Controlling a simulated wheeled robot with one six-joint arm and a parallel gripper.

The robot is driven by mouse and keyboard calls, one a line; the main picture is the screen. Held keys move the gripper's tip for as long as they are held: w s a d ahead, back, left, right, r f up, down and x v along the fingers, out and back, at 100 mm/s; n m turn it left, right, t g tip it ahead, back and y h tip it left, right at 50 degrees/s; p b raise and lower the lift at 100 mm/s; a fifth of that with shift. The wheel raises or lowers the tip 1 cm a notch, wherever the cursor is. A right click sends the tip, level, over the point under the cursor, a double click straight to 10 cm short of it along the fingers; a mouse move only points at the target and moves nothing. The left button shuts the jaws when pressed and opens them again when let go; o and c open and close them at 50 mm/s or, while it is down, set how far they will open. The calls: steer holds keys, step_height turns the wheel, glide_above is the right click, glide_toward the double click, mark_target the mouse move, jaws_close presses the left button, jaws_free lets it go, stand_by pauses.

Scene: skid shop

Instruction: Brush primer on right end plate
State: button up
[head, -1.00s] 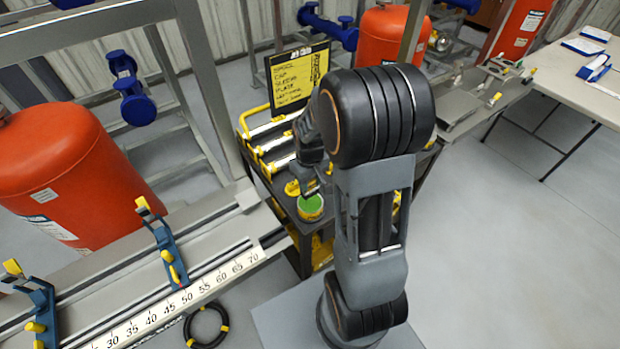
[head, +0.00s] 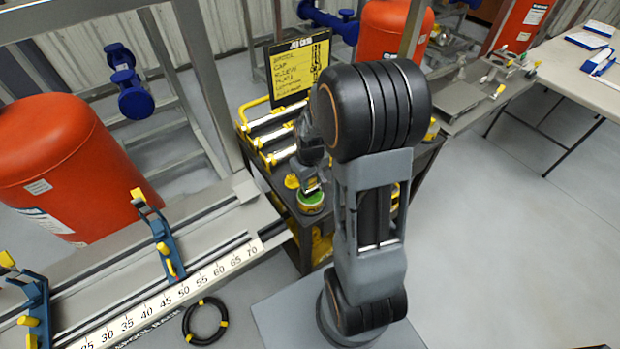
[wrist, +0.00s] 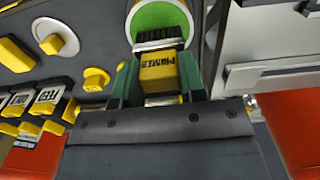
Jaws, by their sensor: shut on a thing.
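My gripper (wrist: 158,85) is shut on a yellow block-handled brush (wrist: 160,70) marked PRIMER, between its green fingers in the wrist view. The brush's dark bristles (wrist: 160,36) overlap the near edge of a round pot with green contents (wrist: 166,15); I cannot tell how deep they are. In the head view my gripper (head: 310,186) is small and partly hidden by my arm, just above the green pot (head: 311,203) on the dark cart. I cannot make out a right end plate in either view.
The dark cart (head: 290,215) carries yellow-marked racks and a black sign (head: 299,68) with yellow notes. A rail bench with a ruler (head: 190,289) and blue clamps (head: 168,247) stands at left. A black cable ring (head: 206,321) lies on the floor. Open floor lies at right.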

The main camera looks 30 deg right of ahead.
steer(key=shift+s+f+b, duration=0.1)
steer(key=shift+f+b, duration=0.35)
steer(key=shift+f, duration=0.15)
stand_by(1.4)
steer(key=shift+r, duration=0.1)
steer(key=shift+r+p, duration=2.75)
steer(key=shift+r, duration=0.75)
steer(key=shift+f, duration=0.1)
